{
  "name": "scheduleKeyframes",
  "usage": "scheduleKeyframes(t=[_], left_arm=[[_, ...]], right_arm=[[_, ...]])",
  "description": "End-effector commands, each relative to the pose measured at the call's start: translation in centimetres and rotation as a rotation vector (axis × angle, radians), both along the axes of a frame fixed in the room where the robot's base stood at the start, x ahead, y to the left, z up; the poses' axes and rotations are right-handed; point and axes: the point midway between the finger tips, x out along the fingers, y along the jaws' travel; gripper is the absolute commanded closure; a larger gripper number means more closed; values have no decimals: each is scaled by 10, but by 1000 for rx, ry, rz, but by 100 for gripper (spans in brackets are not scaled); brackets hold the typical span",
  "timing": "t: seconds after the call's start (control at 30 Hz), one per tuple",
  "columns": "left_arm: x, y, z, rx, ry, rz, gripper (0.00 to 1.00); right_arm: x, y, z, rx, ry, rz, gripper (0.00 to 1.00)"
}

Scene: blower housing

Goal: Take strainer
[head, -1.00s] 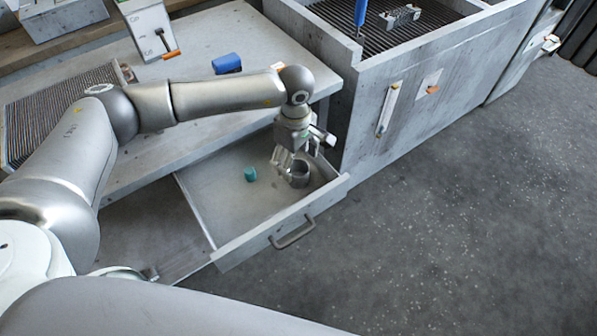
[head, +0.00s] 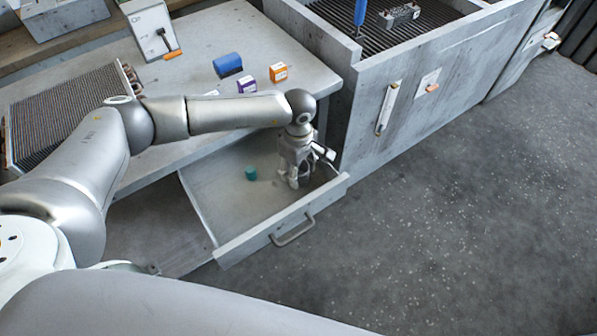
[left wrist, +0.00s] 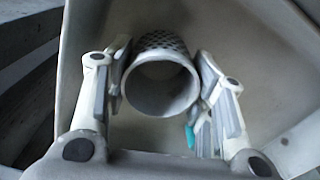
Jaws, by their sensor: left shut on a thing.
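The strainer (left wrist: 161,80) is a grey metal cup with a perforated wall. In the left wrist view it sits between the two fingers of my left gripper (left wrist: 163,88), which are shut on its sides. In the head view my left gripper (head: 294,178) reaches down into the open drawer (head: 225,200), near its right end. The strainer is mostly hidden behind the gripper there. Whether it still touches the drawer floor I cannot tell. My right gripper is not in view.
A small teal cylinder (head: 251,173) stands in the drawer left of the gripper. On the table (head: 205,50) above are a blue box (head: 227,65), a purple box (head: 247,85) and an orange box (head: 278,72). A tall grey housing (head: 420,90) stands close on the right.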

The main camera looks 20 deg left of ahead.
Motion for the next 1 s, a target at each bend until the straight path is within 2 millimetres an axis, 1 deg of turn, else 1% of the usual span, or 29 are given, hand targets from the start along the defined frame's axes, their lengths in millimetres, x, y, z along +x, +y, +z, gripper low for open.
scheduleKeyframes(t=[0.27, 0.37, 0.47, 0.57, 0.6, 0.67, 0.77, 0.93, 1.0], left_arm=[[0, 0, 1, 0, -1, 0, 77], [1, 0, 4, 0, -2, 1, 77], [1, 0, 12, 0, -3, 2, 77], [1, 0, 26, -1, -4, 0, 77], [2, 0, 33, -1, -6, -1, 77], [-6, -1, 38, -1, -2, -2, 77], [-18, -3, 52, -2, -4, -3, 77], [-44, -9, 85, -2, -6, -4, 77], [-58, -11, 93, 0, -2, -6, 77]], right_arm=[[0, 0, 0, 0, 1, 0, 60], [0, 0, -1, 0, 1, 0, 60], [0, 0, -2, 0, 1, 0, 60], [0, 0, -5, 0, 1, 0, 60], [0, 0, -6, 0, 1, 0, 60], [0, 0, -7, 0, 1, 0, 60], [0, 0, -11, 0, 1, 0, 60], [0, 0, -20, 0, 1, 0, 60], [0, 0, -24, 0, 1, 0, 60]])
